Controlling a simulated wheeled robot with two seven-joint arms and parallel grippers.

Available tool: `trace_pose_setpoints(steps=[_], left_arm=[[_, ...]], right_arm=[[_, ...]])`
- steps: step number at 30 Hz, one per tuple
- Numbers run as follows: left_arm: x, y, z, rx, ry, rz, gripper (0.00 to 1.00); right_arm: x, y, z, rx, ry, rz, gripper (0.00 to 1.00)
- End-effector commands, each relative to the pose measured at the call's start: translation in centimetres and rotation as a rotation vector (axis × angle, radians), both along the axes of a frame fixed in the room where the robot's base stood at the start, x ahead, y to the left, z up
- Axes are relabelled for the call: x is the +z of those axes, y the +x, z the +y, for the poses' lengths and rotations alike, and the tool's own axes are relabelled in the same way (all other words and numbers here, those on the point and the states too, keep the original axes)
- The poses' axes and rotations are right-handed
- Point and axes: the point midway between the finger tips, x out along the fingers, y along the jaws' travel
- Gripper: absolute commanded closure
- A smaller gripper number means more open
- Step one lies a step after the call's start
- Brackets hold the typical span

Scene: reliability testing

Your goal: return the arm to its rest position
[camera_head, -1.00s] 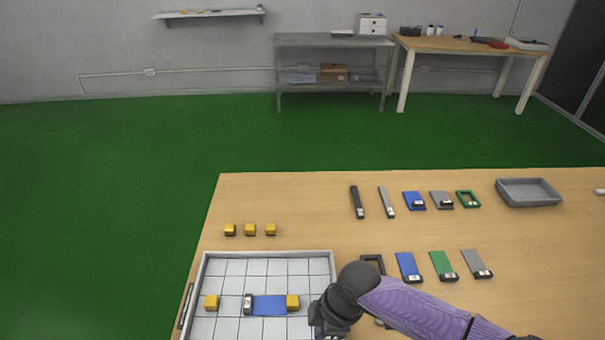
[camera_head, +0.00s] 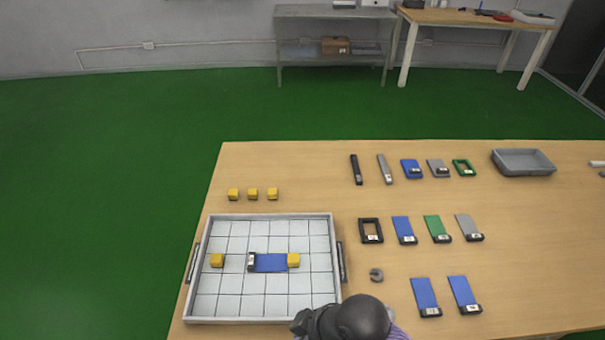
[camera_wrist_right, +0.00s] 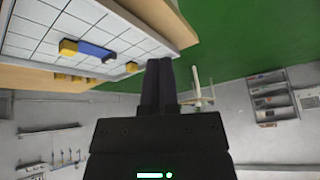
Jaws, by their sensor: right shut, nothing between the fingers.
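My right arm (camera_head: 350,320) shows at the bottom edge of the head view, in front of the tray's lower right corner, with its fingers out of sight there. In the right wrist view my right gripper (camera_wrist_right: 160,75) has its two dark fingers together, with nothing between them. The wrist camera's picture is turned over, with the tray (camera_wrist_right: 85,8) at the top left beyond the fingers. My left gripper is not in either view.
The white gridded tray (camera_head: 225,305) holds a blue plate (camera_head: 271,263) between yellow blocks. Three yellow blocks (camera_head: 253,194) stand behind it.

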Motion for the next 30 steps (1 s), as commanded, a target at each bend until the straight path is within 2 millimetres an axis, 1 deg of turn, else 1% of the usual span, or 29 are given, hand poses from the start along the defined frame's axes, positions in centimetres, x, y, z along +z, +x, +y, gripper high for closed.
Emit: trace_pose_setpoints(steps=[1, 5, 11, 12, 17, 18, 20, 24, 26, 27, 29, 30], left_arm=[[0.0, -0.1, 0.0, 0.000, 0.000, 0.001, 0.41], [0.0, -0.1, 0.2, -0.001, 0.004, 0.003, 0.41], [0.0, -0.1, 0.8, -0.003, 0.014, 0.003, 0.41], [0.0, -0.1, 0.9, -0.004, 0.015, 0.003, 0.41], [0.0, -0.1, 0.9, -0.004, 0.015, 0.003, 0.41], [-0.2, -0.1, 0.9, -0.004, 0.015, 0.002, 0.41], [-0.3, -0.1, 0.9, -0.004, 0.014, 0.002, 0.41], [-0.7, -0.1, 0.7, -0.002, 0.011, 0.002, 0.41], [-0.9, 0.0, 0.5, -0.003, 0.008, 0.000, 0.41], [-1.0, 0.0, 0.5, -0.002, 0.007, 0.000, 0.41], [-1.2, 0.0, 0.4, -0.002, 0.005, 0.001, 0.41], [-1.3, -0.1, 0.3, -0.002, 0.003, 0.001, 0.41]], right_arm=[[0.3, -0.6, -0.6, -0.070, 0.006, 0.011, 1.00], [0.8, -1.7, -3.2, -0.284, -0.012, 0.036, 1.00], [1.6, -4.3, -9.0, -0.635, -0.092, 0.075, 1.00], [1.7, -5.0, -10.3, -0.704, -0.116, 0.080, 1.00], [2.7, -8.0, -15.1, -0.953, -0.221, 0.096, 1.00], [1.3, -7.6, -15.0, -0.949, -0.224, 0.102, 1.00], [-0.6, -7.3, -14.9, -0.942, -0.229, 0.111, 1.00], [-5.1, -7.2, -14.8, -0.932, -0.244, 0.132, 1.00], [-7.2, -7.3, -14.8, -0.927, -0.250, 0.141, 1.00], [-8.6, -7.5, -14.8, -0.923, -0.254, 0.148, 1.00], [-10.9, -7.9, -14.8, -0.918, -0.262, 0.158, 1.00], [-12.4, -8.3, -14.9, -0.915, -0.267, 0.166, 1.00]])
